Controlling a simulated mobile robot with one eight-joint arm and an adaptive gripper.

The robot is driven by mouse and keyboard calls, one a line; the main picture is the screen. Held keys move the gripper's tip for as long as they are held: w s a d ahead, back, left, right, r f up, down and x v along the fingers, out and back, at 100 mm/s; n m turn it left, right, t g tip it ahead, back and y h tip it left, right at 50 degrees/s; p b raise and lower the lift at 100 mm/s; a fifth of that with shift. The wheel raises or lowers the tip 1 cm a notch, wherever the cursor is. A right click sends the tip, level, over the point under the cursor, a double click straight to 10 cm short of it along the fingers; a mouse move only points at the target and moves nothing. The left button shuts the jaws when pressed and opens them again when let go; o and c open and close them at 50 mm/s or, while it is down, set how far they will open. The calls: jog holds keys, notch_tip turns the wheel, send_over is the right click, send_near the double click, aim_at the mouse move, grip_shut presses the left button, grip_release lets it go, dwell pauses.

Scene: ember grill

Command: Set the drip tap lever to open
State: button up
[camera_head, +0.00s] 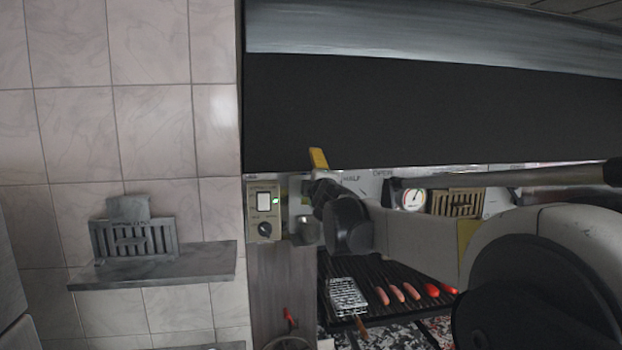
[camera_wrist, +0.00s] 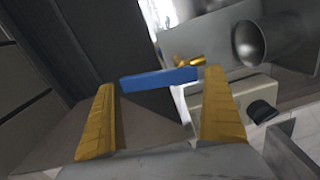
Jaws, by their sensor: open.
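A blue lever (camera_wrist: 158,78) shows in the wrist view, with a brass-coloured tap fitting (camera_wrist: 188,62) at its upper right. It lies crosswise between the tips of my gripper's two yellow fingers (camera_wrist: 160,84). The fingers are spread wide, one near each end of the lever; I cannot tell whether either touches it. In the head view, one yellow finger of my gripper (camera_head: 318,158) shows in front of the grill's dark opening, above the control box. The lever cannot be made out in the head view, where my arm covers part of the grill front.
A control box (camera_head: 264,212) with a white switch, green light and black knob is left of my arm. A dial gauge (camera_head: 413,199) sits on the grill front. Sausages and a foil-like tray (camera_head: 346,297) lie on the grate below. A wall shelf (camera_head: 155,268) holds metal grates.

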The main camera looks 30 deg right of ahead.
jog(key=v, duration=1.2)
jog(key=s+a+f+m+g+y+b, duration=0.1)
jog(key=s+a+f+m+g+b, duration=0.2)
jog(key=s+f+b, duration=0.6)
jog(key=s+a+f+m+g+y+b, duration=0.2)
jog(key=s+a+f+b, duration=0.6)
jog(key=f, duration=2.6)
jog(key=s+a+f+m+g+y+b, duration=0.2)
jog(key=s+a+f+m+g+b, duration=0.3)
jog(key=f+b, duration=1.3)
jog(key=s+a+f+m, duration=0.1)
jog(key=s+f+m, duration=0.2)
jog(key=s, duration=0.2)
jog(key=shift+s+f, duration=0.3)
jog(key=shift+s, duration=0.05)
jog(key=shift+a, duration=0.1)
